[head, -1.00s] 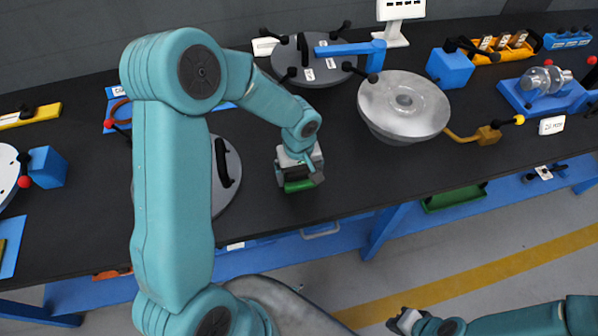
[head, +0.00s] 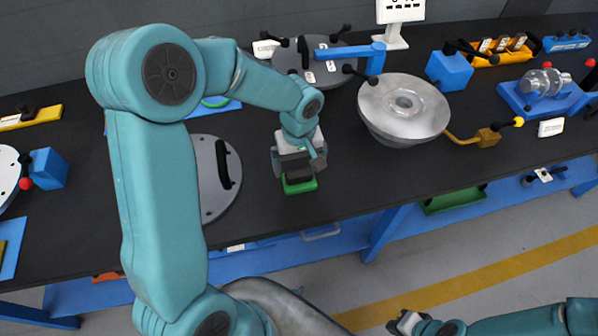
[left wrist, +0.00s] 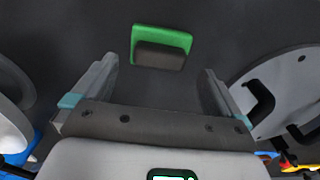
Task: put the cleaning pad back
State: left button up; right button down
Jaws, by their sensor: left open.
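The cleaning pad (head: 300,186) is a green block with a dark grip on top. It lies flat on the black bench near its front edge. My left gripper (head: 296,168) is open above it, pointing down. In the left wrist view the pad (left wrist: 162,38) shows whole, past the open fingertips (left wrist: 160,72) and roughly centred between them, with bare bench around it. The gripper holds nothing. My right gripper (head: 405,322) is low at the bottom of the head view, away from the bench; its jaws are too small to read.
A grey round plate with a black handle (head: 212,190) lies left of the pad. A silver flanged shell (head: 400,120) stands to its right. A blue tray with a green ring (head: 216,104) is partly hidden behind my left arm. Bench between pad and shell is clear.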

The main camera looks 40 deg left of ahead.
aim_at(299, 174)
pick_arm(q)
notch_tip(299, 174, up, 6)
jog(key=shift+r, duration=0.2)
jog(key=shift+f, duration=0.1)
jog(key=shift+s, duration=0.1)
dwell(0.4)
